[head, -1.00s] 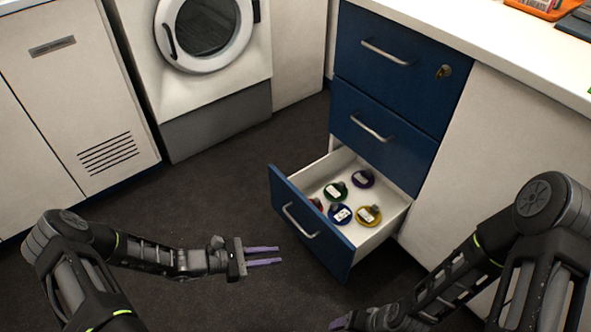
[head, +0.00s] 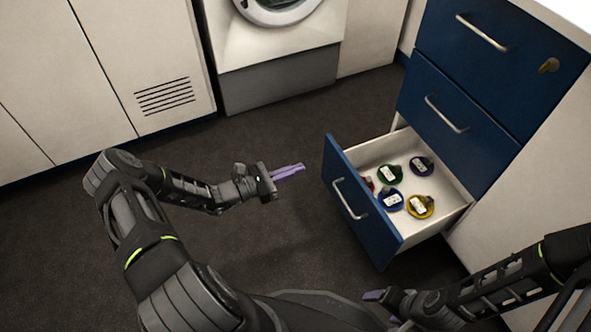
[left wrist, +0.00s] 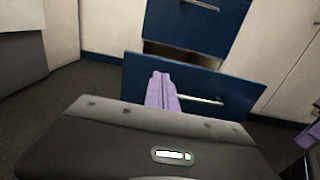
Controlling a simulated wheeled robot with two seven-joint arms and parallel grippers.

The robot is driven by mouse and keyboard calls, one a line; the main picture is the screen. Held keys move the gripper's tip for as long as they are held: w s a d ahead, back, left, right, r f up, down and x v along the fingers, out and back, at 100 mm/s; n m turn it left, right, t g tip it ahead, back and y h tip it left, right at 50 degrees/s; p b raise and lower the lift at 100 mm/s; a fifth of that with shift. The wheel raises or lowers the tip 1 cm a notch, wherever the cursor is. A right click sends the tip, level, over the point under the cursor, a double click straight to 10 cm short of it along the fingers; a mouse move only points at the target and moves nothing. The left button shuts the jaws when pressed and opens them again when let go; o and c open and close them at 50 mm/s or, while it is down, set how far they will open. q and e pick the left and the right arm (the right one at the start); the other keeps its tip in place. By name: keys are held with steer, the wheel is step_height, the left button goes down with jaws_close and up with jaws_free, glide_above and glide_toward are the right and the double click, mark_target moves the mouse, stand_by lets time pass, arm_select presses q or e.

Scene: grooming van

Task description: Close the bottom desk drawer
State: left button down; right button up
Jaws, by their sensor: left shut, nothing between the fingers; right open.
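The bottom desk drawer (head: 362,205) is pulled out of the blue cabinet, with a blue front, a silver bar handle (head: 349,199) and a white inside. It holds several round coloured items (head: 420,206). Its front also shows in the left wrist view (left wrist: 222,92). My left gripper (head: 288,172) is shut and empty, its purple fingers pointing at the drawer front from the left, with a gap between in the head view. In the left wrist view the fingers (left wrist: 161,92) overlap the front left of the handle. My right gripper (head: 374,295) is low, in front of the drawer; its fingers are partly hidden.
The middle drawer (head: 455,125) and the top drawer (head: 500,60) above are shut; the top one has a lock. A washing machine (head: 275,75) and white cupboards (head: 90,80) stand behind. Dark floor (head: 270,130) is clear left of the drawer.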

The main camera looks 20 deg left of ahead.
mark_target(339, 155)
arm_select(q)
steer(key=b+x, duration=0.3)
steer(key=x, duration=0.7)
steer(key=shift+w+d+f, duration=0.15)
steer(key=shift+w+d, duration=0.35)
steer(key=shift+w, duration=0.05)
arm_select(e)
steer(key=f, duration=0.4)
steer(key=shift+w, duration=0.35)
